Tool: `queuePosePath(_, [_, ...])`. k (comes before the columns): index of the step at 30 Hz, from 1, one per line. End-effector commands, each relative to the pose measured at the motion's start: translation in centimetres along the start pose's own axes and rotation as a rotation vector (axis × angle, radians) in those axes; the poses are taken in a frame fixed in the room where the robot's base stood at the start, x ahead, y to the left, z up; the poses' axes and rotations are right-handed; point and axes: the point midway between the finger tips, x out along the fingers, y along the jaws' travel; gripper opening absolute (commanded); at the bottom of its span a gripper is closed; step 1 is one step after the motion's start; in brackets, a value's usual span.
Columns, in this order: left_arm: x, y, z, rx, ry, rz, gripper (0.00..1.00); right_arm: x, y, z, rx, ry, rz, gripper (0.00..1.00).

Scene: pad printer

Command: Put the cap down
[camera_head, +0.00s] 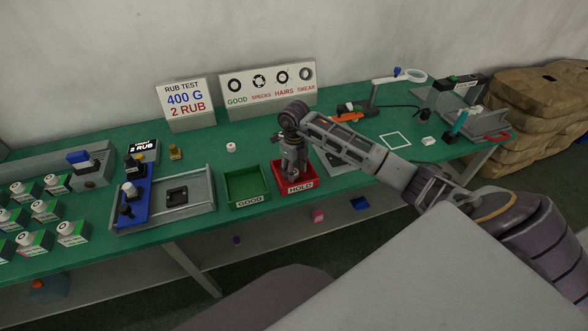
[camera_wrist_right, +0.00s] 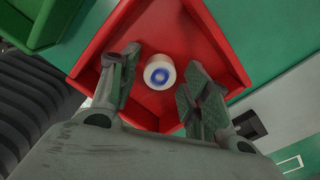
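A white cap with a blue round print (camera_wrist_right: 160,72) is in the red HOLD tray (camera_head: 301,187), whose red wall also shows in the wrist view (camera_wrist_right: 222,45). My right gripper (camera_head: 292,178) points down into this tray. In the wrist view its two fingers (camera_wrist_right: 160,85) are apart on either side of the cap, with a gap showing on each side. The cap is hidden in the head view. Whether it rests fully on the tray floor is hard to tell. My left gripper is not in view.
The green GOOD tray (camera_head: 247,188) stands just left of the red tray. Another white cap (camera_head: 231,147) is on the green table behind it. A grey fixture with a blue slide (camera_head: 133,206) stands further left, beside several capped boxes.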

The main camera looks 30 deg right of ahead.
Motion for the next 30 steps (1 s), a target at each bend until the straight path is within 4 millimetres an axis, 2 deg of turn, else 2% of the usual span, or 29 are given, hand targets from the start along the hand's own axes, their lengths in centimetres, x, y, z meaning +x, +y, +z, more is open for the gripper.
queuePosePath(6, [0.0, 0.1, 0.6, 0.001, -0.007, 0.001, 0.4, 0.0, 0.0, 0.0, 0.0, 0.0, 0.0, 0.51])
queuePosePath(15, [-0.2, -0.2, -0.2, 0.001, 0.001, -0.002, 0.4, -0.5, 0.0, 0.0, -0.001, -0.001, 0.0, 0.51])
queuePosePath(23, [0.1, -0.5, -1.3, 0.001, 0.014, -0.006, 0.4, -3.3, -0.1, 0.1, -0.001, -0.003, -0.002, 0.51])
queuePosePath(30, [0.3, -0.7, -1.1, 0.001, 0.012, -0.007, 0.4, -6.8, -0.1, 0.1, -0.001, -0.002, -0.002, 0.51])
